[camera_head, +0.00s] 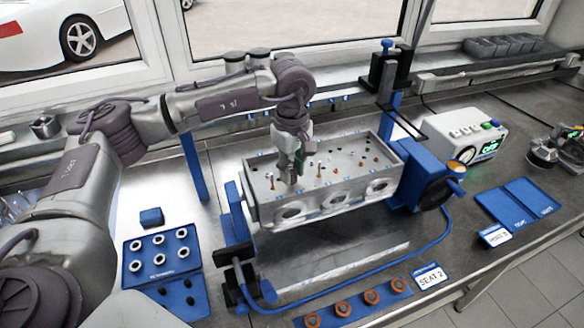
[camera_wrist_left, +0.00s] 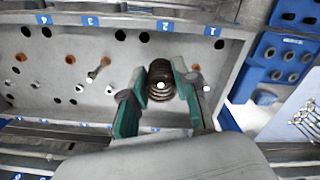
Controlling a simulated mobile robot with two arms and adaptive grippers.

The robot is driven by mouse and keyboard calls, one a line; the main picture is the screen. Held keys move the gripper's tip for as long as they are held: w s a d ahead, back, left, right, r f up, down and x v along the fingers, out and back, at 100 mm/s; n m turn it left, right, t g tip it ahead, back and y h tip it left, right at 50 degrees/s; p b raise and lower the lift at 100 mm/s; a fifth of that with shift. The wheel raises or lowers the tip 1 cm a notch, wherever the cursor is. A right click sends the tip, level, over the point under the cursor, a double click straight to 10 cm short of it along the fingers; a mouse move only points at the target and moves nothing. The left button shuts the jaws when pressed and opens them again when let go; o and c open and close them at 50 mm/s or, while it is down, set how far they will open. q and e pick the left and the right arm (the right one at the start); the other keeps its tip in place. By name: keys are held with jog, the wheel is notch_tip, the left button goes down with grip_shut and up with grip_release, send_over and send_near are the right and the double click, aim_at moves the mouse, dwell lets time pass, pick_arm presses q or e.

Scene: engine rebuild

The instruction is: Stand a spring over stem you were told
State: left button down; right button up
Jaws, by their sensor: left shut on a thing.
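My left gripper (camera_head: 297,168) points down over the grey cylinder head (camera_head: 340,203), which is clamped in a blue stand. In the left wrist view its teal fingers (camera_wrist_left: 160,92) are shut on a dark coil spring (camera_wrist_left: 160,72). A pale spot shows inside the coil; I cannot tell whether it is a stem tip or a hole. A sign (camera_head: 430,276) reads SEAT 2. My right gripper is not in view.
A blue tray (camera_head: 325,306) at the front holds several copper-coloured rings or springs. A blue plate (camera_head: 147,249) at left carries several pale rings. A blue hose (camera_head: 420,250) curves across the bench. A white device (camera_head: 463,135) and blue mats (camera_head: 519,201) are at right.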

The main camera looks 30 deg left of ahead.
pick_arm(q)
jog(key=shift+f, duration=0.4)
jog(key=c, duration=0.8)
grip_release()
jog(key=shift+r, duration=0.15)
notch_tip(320, 180, up, 12)
